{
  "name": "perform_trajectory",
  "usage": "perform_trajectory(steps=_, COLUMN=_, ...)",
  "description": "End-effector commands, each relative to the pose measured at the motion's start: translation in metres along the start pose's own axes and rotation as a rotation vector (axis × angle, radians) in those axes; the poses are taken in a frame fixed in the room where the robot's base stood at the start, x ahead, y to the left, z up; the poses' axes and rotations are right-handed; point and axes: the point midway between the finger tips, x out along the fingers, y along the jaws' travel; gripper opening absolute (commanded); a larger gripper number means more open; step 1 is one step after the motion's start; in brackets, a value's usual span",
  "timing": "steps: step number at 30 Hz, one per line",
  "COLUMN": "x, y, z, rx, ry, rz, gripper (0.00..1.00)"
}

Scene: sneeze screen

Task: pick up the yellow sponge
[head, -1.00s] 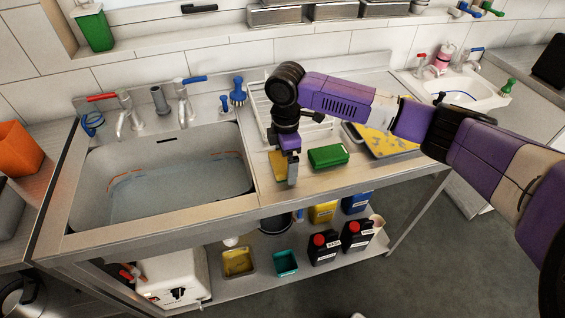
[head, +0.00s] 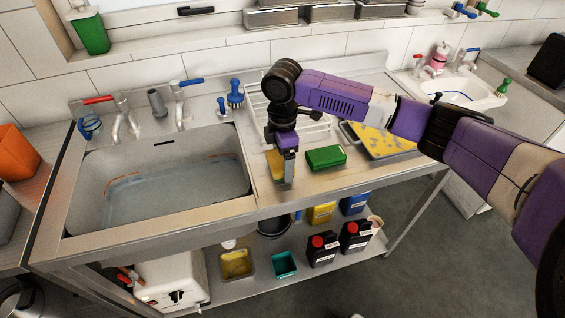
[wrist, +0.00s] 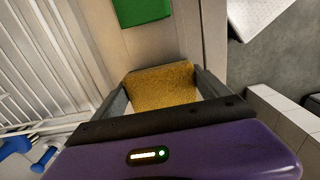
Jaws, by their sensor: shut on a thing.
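The yellow sponge (wrist: 160,87) sits between the two fingers of my gripper (wrist: 160,92) in the wrist view, with a finger against each side. In the head view the sponge (head: 275,163) shows as a yellow patch partly hidden behind my gripper (head: 284,172). My gripper is shut on it and points down over the steel counter, just right of the sink. I cannot tell whether the sponge touches the counter.
A green sponge (head: 326,158) lies on the counter just right of my gripper. A white wire rack (head: 306,131) stands behind, and a tray with yellow contents (head: 385,142) lies further right. The water-filled sink (head: 160,185) is on the left.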

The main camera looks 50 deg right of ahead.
Motion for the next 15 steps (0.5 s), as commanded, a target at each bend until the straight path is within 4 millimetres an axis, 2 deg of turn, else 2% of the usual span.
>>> perform_trajectory(steps=5, x=-0.029, y=0.001, z=0.000, rx=-0.002, ry=0.000, rz=0.005, gripper=0.48)
perform_trajectory(steps=15, x=-0.122, y=0.001, z=-0.001, rx=-0.002, ry=-0.001, rz=0.005, gripper=0.48)
